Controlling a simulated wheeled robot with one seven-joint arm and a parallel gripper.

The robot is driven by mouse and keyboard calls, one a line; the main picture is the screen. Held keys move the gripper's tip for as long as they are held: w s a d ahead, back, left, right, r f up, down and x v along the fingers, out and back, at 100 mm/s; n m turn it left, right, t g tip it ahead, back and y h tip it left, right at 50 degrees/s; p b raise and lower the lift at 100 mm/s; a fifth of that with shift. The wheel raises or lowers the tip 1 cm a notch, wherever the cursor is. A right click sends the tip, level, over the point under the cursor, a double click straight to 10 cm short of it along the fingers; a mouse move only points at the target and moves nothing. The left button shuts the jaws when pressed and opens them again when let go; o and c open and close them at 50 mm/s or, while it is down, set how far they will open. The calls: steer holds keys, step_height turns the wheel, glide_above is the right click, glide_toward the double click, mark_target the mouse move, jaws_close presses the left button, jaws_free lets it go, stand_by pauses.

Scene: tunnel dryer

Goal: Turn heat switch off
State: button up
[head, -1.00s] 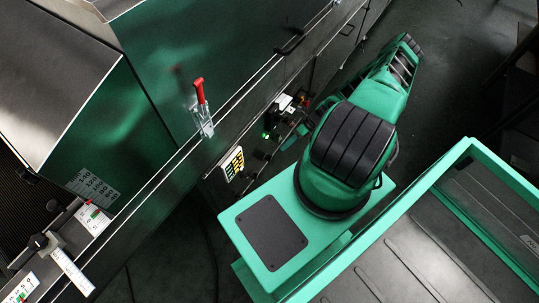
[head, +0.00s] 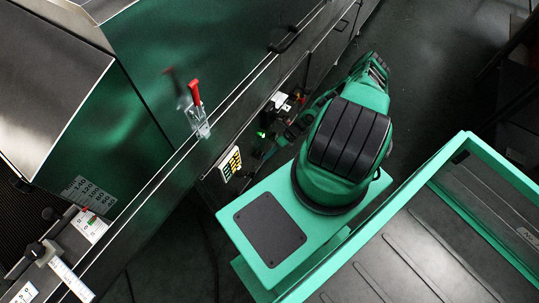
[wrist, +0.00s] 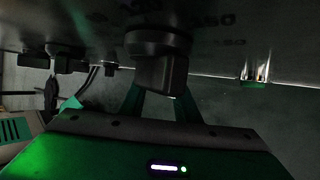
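A black rotary knob (wrist: 158,68) with a thick block handle sits at the centre of the wrist view, on a dark panel with printed numbers. Which switch it is cannot be read. My gripper (wrist: 159,102) is right at this knob, its two green fingers apart. The knob hides the fingertips, so contact cannot be told. In the head view the dryer's control area (head: 275,108) shows beside my forearm, with a small green light. My arm hides much of it and the gripper there.
Another black knob (wrist: 68,62) is on the left of the panel, and a shiny metal fitting (wrist: 256,68) on the right. My green-rimmed tray is at lower right.

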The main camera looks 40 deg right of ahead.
steer(key=shift+a+f, duration=0.1)
steer(key=shift+c, duration=0.6)
steer(key=c, duration=0.6)
stand_by(0.4)
steer(key=o, duration=0.7)
steer(key=v, duration=1)
steer(key=shift+d+r, duration=0.25)
steer(key=shift+d, duration=0.1)
